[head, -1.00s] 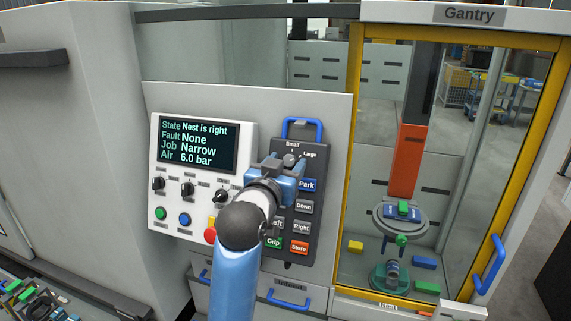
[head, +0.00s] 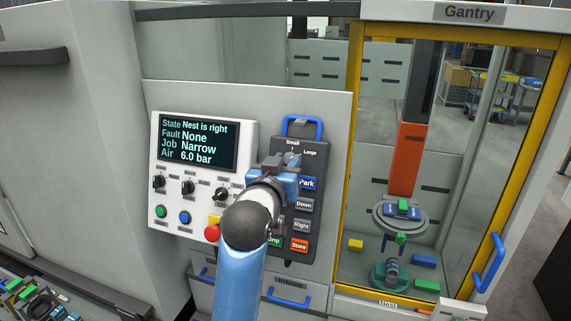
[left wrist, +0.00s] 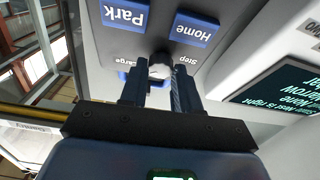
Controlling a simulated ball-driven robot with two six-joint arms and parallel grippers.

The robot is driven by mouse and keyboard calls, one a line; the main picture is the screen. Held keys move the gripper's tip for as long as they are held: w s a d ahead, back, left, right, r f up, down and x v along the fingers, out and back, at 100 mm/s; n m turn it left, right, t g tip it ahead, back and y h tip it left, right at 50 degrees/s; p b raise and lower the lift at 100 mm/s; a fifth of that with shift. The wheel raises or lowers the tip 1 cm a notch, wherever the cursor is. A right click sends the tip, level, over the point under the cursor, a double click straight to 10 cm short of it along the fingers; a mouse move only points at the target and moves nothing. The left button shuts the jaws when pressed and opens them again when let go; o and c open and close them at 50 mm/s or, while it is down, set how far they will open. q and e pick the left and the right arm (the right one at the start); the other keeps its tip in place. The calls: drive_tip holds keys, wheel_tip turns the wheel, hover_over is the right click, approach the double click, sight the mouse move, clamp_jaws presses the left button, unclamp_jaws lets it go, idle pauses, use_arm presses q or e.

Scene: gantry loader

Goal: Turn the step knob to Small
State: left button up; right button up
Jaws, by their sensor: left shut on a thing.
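My left gripper (left wrist: 161,77) is shut on the knob, one finger on each side. In the head view my left gripper (head: 284,172) is at the pendant's upper part, below the "Small" label (head: 292,142) and the "Large" label (head: 310,153). It largely hides the knob there, so I cannot tell which label the knob points to. My right gripper is not in view.
The control panel (head: 200,125) left of the pendant has a screen reading "Nest is right", fault "None", job "Narrow". A red button (head: 212,233) is close to my left arm. The yellow-framed glass door (head: 351,150) is to the right.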

use_arm(q)
drive_tip(key=n+y, duration=0.1)
drive_tip(key=n, duration=0.2)
drive_tip(key=n+y, duration=0.1)
drive_tip(key=n, duration=0.2)
drive_tip(key=shift+d+n+y+b, duration=0.2)
drive_tip(key=shift+n+y+b, duration=0.1)
drive_tip(key=shift+y, duration=0.1)
drive_tip(key=n+y, duration=0.1)
drive_tip(key=n, duration=0.2)
drive_tip(key=n+y+b, duration=0.1)
drive_tip(key=n, duration=0.2)
drive_tip(key=shift+d+r+g, duration=0.1)
drive_tip(key=shift+r+g, duration=0.05)
drive_tip(key=shift+g, duration=0.25)
drive_tip(key=shift+n, duration=0.3)
drive_tip(key=o, duration=1.1)
drive_tip(key=shift+c, duration=0.2)
drive_tip(key=shift+s+b, duration=0.4)
drive_tip(key=shift+s, duration=0.15)
drive_tip(key=s+r+b, duration=0.1)
drive_tip(key=s+b, duration=0.2)
drive_tip(key=s, duration=0.6)
drive_tip(key=shift+s+r, duration=0.25)
drive_tip(key=shift+s, duration=0.05)
